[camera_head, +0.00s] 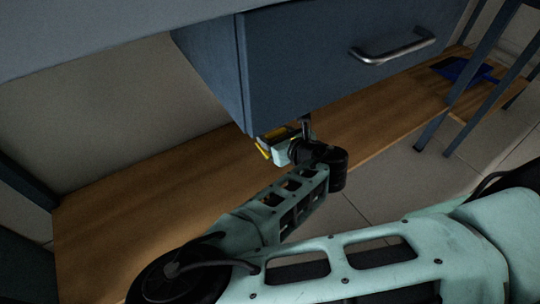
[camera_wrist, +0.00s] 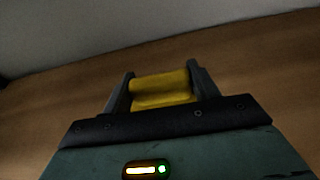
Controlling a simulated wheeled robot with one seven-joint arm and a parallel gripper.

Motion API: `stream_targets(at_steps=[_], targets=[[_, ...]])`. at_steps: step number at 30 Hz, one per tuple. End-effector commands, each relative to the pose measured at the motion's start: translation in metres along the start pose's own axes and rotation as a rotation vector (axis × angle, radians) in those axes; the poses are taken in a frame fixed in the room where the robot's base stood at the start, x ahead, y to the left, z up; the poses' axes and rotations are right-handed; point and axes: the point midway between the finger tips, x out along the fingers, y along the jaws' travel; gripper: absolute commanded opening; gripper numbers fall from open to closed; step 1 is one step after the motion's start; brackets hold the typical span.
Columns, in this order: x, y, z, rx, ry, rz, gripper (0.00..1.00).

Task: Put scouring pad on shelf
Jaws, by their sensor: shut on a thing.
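The yellow scouring pad (camera_wrist: 160,88) is between the two dark fingers of my gripper (camera_wrist: 160,90) in the wrist view, and the fingers are shut on it. In the head view a small yellow part of the pad (camera_head: 263,150) shows beside my gripper (camera_head: 278,138), under the bottom edge of the drawer. The wooden shelf (camera_head: 180,178) is a low brown board under the bench. It fills most of the wrist view (camera_wrist: 60,100) around the pad. I cannot tell whether the pad touches the shelf.
A grey-blue drawer unit (camera_head: 310,70) with a metal handle (camera_head: 393,48) hangs above the shelf, close over my gripper. Dark metal legs (camera_head: 480,65) stand at the right. A blue object (camera_head: 465,71) lies at the shelf's far right. The shelf's left part is bare.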

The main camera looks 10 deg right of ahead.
Motion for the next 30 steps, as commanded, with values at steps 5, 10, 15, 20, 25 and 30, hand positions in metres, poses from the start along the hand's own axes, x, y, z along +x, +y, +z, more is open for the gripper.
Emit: stream_targets(at_steps=[5,10,15,20,25,30], targets=[[0.011,-0.001,-0.026,0.0,0.0,-0.002,0.34],[0.019,0.0,-0.046,0.0,0.001,-0.001,0.34],[0.024,-0.001,-0.058,0.0,0.0,-0.002,0.34],[0.023,0.0,-0.056,0.0,0.0,-0.001,0.34],[0.024,0.0,-0.059,-0.001,0.0,-0.001,0.34],[0.024,0.0,-0.059,0.0,0.0,-0.001,0.81]])
